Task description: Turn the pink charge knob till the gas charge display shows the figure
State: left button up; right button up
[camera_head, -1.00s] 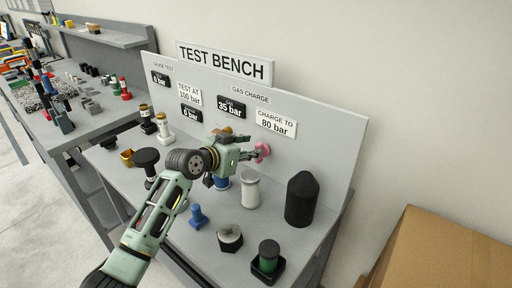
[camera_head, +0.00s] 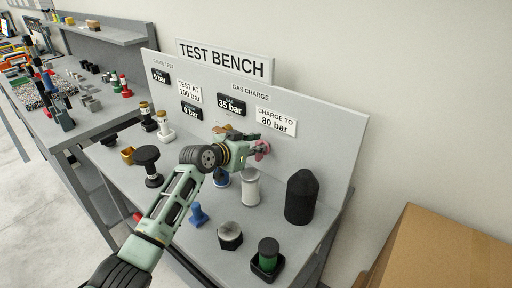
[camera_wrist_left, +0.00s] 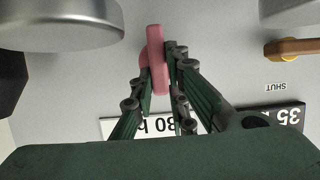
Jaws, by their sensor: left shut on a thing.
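The pink charge knob (camera_head: 262,147) is on the upright panel of the test bench, below the "CHARGE TO 80 bar" sign (camera_head: 276,122). My left gripper (camera_head: 256,150) is at the knob. In the left wrist view the fingers (camera_wrist_left: 158,75) are shut on the pink knob (camera_wrist_left: 155,50), one on each side. The gas charge display (camera_head: 231,106) reads 35 bar; its edge also shows upside down in the left wrist view (camera_wrist_left: 287,117). My right gripper is not in view.
A white cylinder (camera_head: 250,187) and a black rounded cylinder (camera_head: 301,197) stand on the bench below the knob. A brown valve handle (camera_wrist_left: 290,47) is beside the knob, near a "SHUT" label. A cardboard box (camera_head: 440,255) is at the right.

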pick_arm(q)
jog(key=shift+f, duration=0.1)
grip_shut()
jog(key=shift+w+a+f+n+g+h+b, duration=0.2)
jog(key=shift+n+h+b, duration=0.25)
jog(key=shift+n+b, duration=0.45)
jog(key=shift+w+a+n+g+h+b, duration=0.15)
jog(key=shift+n+g+h+b, duration=0.35)
jog(key=shift+b, duration=0.65)
jog(key=shift+a+f+n+g+h+b, duration=0.15)
jog(key=shift+n+h+b, duration=0.3)
jog(key=shift+n+b, duration=0.5)
jog(key=shift+r, duration=0.1)
jog(key=o, duration=0.8)
grip_release()
jog(key=shift+a+r, duration=0.1)
jog(key=v, duration=1.1)
jog(key=shift+s+a, duration=0.25)
jog(key=shift+a, duration=0.05)
